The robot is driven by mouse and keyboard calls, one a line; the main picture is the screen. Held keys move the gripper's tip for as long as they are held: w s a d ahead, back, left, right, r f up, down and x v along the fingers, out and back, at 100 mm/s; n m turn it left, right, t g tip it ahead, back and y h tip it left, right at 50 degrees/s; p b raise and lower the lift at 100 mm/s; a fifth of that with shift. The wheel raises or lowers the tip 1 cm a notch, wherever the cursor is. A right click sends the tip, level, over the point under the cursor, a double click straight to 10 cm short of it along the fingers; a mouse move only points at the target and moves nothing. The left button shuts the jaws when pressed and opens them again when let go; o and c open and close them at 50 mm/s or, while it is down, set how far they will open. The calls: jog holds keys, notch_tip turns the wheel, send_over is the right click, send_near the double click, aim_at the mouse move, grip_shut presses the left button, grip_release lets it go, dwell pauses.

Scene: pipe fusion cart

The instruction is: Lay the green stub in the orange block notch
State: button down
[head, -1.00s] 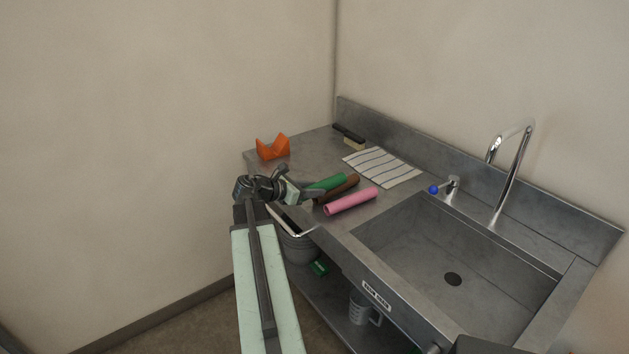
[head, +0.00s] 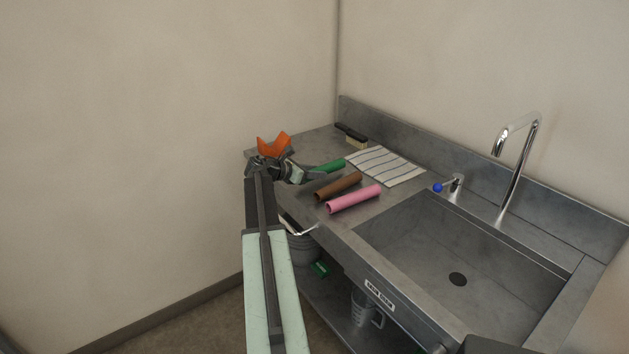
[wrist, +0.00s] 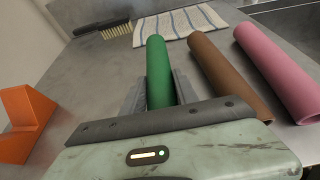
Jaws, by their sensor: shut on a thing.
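The green stub (wrist: 158,72) is between the two fingers of my gripper (wrist: 160,90) in the wrist view, pointing away from the palm. My gripper is shut on it. In the head view the far end of the green stub (head: 330,166) shows past my gripper (head: 312,173), and its near part is hidden. The orange block (head: 273,144) with its V-shaped notch stands at the left back of the counter, beyond my wrist, which covers its lower part. The orange block also shows at the left edge of the wrist view (wrist: 22,122), apart from the stub.
A brown pipe (head: 340,186) and a pink pipe (head: 355,198) lie right of the green stub. A striped cloth (head: 386,166) and a brush (head: 352,135) lie behind. The sink basin (head: 440,260) is at right. Bare counter lies between the stub and the orange block.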

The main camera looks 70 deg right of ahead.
jog(key=shift+f, duration=0.9)
jog(key=shift+r, duration=0.25)
jog(key=shift+f, duration=0.25)
jog(key=c, duration=0.9)
grip_release()
jog(key=shift+r, duration=0.1)
jog(key=shift+c, duration=0.2)
jog(key=shift+r, duration=0.1)
